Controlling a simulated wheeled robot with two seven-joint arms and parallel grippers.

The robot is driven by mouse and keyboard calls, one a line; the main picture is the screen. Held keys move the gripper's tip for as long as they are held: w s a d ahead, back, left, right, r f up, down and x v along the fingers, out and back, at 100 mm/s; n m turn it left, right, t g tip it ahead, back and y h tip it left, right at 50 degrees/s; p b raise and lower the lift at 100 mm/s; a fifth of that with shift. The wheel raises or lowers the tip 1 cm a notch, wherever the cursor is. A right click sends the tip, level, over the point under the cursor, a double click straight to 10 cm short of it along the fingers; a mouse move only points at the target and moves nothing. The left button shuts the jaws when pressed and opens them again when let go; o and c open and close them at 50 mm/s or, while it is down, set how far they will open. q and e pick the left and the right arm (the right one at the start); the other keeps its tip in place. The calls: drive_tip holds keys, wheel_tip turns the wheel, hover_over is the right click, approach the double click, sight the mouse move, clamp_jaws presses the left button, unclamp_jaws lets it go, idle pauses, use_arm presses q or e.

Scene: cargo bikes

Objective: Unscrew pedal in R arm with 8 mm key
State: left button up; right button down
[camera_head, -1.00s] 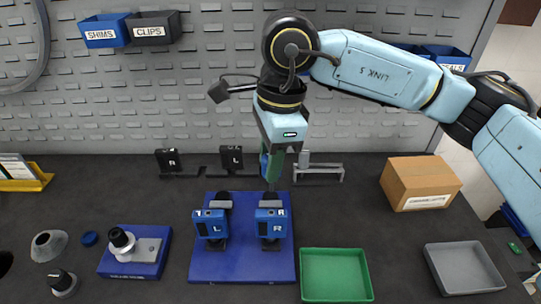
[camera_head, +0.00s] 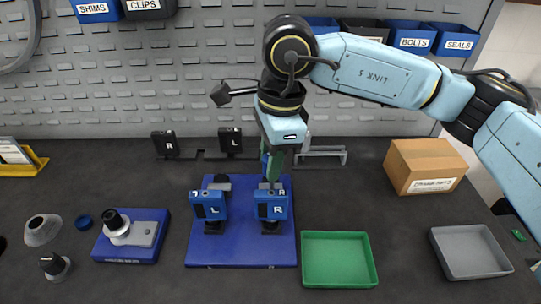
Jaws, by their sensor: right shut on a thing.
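My right gripper (camera_head: 273,160) points down over the blue board (camera_head: 240,250), above and slightly behind the blue block marked R (camera_head: 271,206). It is shut on a tool with a dark green handle (camera_head: 276,168), which I take for the 8 mm key. The tool's lower end is close to the R block's top; whether they touch is unclear. A similar blue block marked L (camera_head: 208,206) stands to its left, with a dark round part behind it. The pedal in the R arm is largely hidden by the tool and block. My left gripper is not in view.
Black holders marked R (camera_head: 165,144) and L (camera_head: 230,141) stand at the back. A green tray (camera_head: 338,260) and grey tray (camera_head: 470,253) lie to the right, a cardboard box (camera_head: 424,166) behind. A blue fixture (camera_head: 131,240) stands on the left. The front right corner of the board is clear.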

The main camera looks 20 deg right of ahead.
drive_tip(key=shift+b, duration=0.3)
idle(0.7)
drive_tip(key=shift+f+b, duration=0.5)
drive_tip(key=shift+b, duration=0.15)
idle(0.6)
idle(0.3)
drive_tip(key=c, duration=1.8)
unclamp_jaws()
clamp_jaws()
drive_tip(key=shift+s+f+b, duration=0.1)
drive_tip(key=shift+f+b, duration=0.05)
drive_tip(key=shift+b, duration=0.15)
